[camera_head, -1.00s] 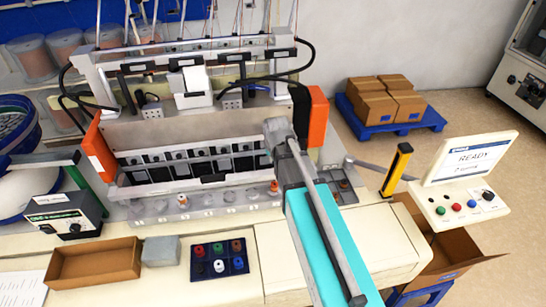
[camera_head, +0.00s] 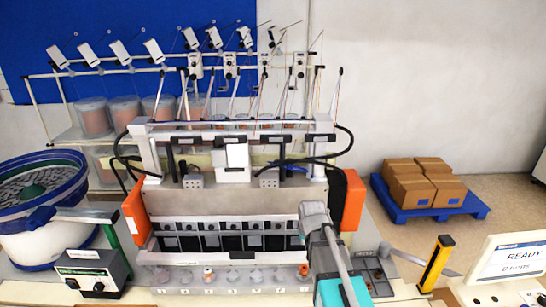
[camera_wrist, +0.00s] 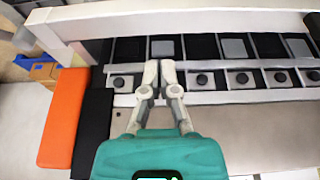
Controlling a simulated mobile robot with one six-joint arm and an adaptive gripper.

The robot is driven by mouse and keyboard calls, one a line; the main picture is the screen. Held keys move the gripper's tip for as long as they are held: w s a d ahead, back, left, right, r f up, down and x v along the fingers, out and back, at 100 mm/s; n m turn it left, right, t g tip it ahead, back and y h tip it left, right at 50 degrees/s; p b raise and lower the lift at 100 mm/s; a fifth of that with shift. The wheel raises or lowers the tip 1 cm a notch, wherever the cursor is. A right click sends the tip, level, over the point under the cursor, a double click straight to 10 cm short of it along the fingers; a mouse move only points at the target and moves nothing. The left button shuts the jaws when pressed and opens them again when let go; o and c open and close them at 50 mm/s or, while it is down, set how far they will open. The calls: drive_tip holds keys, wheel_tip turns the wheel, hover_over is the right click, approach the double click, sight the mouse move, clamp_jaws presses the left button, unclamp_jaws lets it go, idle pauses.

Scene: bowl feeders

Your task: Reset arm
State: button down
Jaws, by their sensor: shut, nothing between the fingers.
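My gripper shows in the wrist view (camera_wrist: 160,78) with its two grey fingers together and nothing between them. Its fingertips are in front of a row of dark square slots (camera_wrist: 205,48) on the machine. In the head view my grey and teal arm comes up from the bottom, in front of the right part of the winding machine (camera_head: 240,205). My fingertips cannot be made out there.
Orange end panels (camera_head: 135,212) flank the machine. A blue-rimmed bowl feeder (camera_head: 40,200) and a green-black control box (camera_head: 92,272) stand left. A yellow-black post (camera_head: 435,262), a READY screen (camera_head: 510,258) and cartons (camera_head: 425,180) on a blue pallet (camera_head: 440,212) are right.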

drive_tip(key=s+f+g+b, duration=0.1)
drive_tip(key=s+f+b, duration=0.3)
drive_tip(key=f+b, duration=0.2)
drive_tip(key=s+f+g+b, duration=0.1)
drive_tip(key=s+f+b, duration=0.4)
drive_tip(key=f, duration=0.2)
drive_tip(key=s+f+g+b, duration=0.1)
drive_tip(key=s+f+b, duration=0.4)
drive_tip(key=f+b, duration=0.1)
drive_tip(key=shift+s+d+f+g+b, duration=0.15)
drive_tip(key=shift+s+g+b, duration=0.1)
drive_tip(key=shift+g+b, duration=0.05)
drive_tip(key=shift+s+f, duration=0.2)
drive_tip(key=shift+s, duration=0.15)
idle(1.2)
